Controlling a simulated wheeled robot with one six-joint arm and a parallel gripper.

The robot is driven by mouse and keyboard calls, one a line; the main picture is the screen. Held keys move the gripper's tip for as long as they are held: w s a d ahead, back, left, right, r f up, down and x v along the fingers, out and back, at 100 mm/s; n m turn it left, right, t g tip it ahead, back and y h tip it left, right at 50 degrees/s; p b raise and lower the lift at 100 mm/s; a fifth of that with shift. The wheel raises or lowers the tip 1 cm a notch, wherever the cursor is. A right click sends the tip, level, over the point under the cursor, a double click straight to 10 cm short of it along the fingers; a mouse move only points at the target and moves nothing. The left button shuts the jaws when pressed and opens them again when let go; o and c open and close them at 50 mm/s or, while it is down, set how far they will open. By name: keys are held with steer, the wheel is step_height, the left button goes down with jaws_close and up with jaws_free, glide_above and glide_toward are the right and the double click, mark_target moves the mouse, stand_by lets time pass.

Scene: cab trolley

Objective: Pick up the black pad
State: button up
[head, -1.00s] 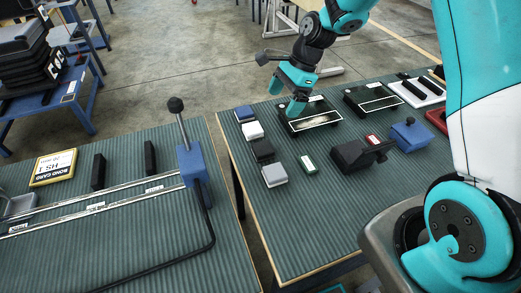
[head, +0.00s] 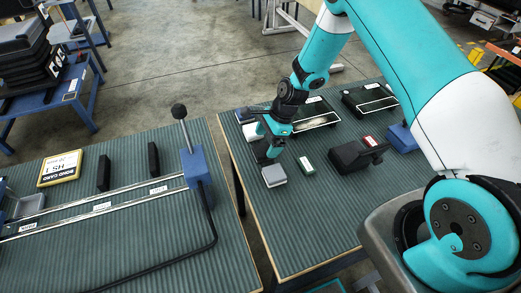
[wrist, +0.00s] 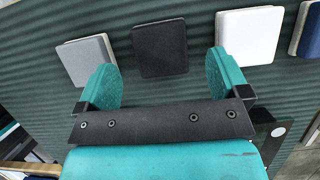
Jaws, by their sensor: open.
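The black pad (wrist: 160,48) lies flat on the ribbed green table top in the wrist view, between a grey pad (wrist: 86,61) and a white pad (wrist: 249,35). My gripper (wrist: 160,82) is open and empty, with its two teal fingers apart. The black pad shows just beyond the fingertips, roughly centred between them. In the head view my gripper (head: 266,158) is low over the row of pads and hides most or all of the black pad. The grey pad (head: 274,175) is just in front of it.
A blue pad (wrist: 307,35) lies beyond the white one. A second table (head: 120,250) stands left across a gap.

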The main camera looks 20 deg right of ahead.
mark_target(263, 148)
steer(key=shift+p+x, duration=0.4)
steer(key=shift+x, duration=1.3)
steer(key=c, duration=1.1)
steer(key=shift+w+r, duration=0.1)
steer(key=shift+r, duration=0.05)
